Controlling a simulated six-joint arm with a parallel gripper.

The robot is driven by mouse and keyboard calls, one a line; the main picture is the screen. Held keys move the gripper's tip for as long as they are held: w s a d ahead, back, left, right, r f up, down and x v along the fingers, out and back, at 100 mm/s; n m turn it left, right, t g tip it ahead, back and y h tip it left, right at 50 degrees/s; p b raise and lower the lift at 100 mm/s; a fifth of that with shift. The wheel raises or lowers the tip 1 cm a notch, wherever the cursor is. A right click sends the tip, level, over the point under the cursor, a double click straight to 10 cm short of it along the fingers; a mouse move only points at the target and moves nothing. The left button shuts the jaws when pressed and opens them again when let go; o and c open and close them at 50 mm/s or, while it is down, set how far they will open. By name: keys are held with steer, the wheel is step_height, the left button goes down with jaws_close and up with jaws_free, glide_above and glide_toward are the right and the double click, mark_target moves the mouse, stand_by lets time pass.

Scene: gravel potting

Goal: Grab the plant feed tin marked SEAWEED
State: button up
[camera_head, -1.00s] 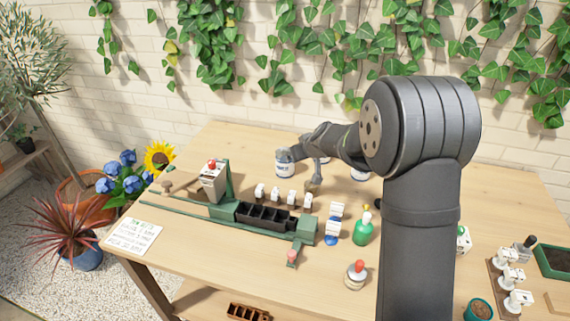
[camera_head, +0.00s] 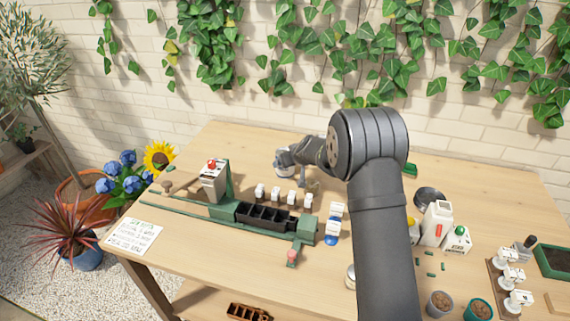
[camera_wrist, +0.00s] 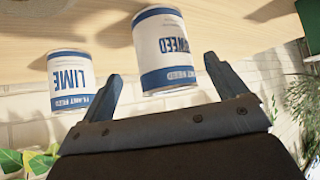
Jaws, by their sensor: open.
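The SEAWEED tin (camera_wrist: 166,52), white with blue bands, stands in the wrist view with its lettering partly turned away. My gripper (camera_wrist: 162,68) is open, with one finger on either side of the tin's near end; I cannot tell if either touches it. A similar LIME tin (camera_wrist: 72,84) is beside it, outside the left finger.
A black tray in a green frame (camera_head: 266,217) and several white labelled blocks (camera_head: 292,198) stand in front. A white jug (camera_head: 435,222), pots (camera_head: 439,304) and a soil tray (camera_head: 557,261) are at right. The brick wall (camera_head: 250,105) with ivy is close behind.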

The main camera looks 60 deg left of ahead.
steer(key=x, duration=0.3)
steer(key=shift+s+a, duration=0.2)
steer(key=shift+a, duration=0.35)
steer(key=shift+x, duration=0.75)
steer(key=c, duration=1.3)
